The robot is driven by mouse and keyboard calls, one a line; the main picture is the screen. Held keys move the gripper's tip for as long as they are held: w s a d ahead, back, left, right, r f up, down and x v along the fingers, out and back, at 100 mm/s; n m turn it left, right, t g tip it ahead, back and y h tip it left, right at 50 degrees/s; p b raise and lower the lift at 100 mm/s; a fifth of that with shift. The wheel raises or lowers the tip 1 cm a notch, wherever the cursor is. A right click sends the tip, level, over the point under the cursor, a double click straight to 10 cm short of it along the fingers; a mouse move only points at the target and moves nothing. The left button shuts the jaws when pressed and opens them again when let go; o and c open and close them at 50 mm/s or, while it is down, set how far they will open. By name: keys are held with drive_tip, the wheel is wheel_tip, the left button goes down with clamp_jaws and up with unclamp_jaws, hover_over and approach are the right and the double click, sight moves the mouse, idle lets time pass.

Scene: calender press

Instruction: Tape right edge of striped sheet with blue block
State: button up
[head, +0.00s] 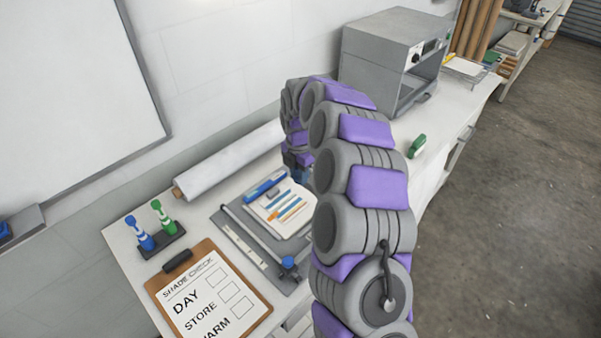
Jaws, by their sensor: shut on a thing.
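The striped sheet (265,213), white with blue and orange stripes, lies on a grey board on the bench, with a blue bar (266,184) along its far left edge. My gripper (301,173) is at the far right corner of the sheet, pointing down, partly hidden behind my arm. It is shut on a small blue thing, seemingly the blue block, of which only a little shows. My arm hides part of the sheet's right side, so I cannot tell whether the block touches it.
A green block (417,146) lies right of my arm. A grey press (385,60) stands behind. A white roll (230,160) lies along the wall. A clipboard (262,314) and a stand with blue and green tools (160,243) are at the left front.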

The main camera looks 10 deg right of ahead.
drive_tip(key=b, duration=0.3)
hover_over(298, 197)
drive_tip(key=f, duration=0.5)
drive_tip(key=shift+w+a+f, duration=0.1)
drive_tip(key=shift+w+a, duration=0.05)
drive_tip(key=shift+a, duration=0.05)
drive_tip(key=shift+d+f, duration=0.35)
drive_tip(key=shift+f, duration=0.15)
drive_tip(key=shift+a, duration=0.5)
drive_tip(key=shift+d, duration=0.65)
drive_tip(key=shift+a+p, duration=0.35)
drive_tip(key=shift+p, duration=0.2)
drive_tip(key=shift+f+p, duration=0.3)
drive_tip(key=shift+f, duration=0.25)
idle(1.8)
drive_tip(key=shift+r+p, duration=1.8)
drive_tip(key=shift+r, duration=2.25)
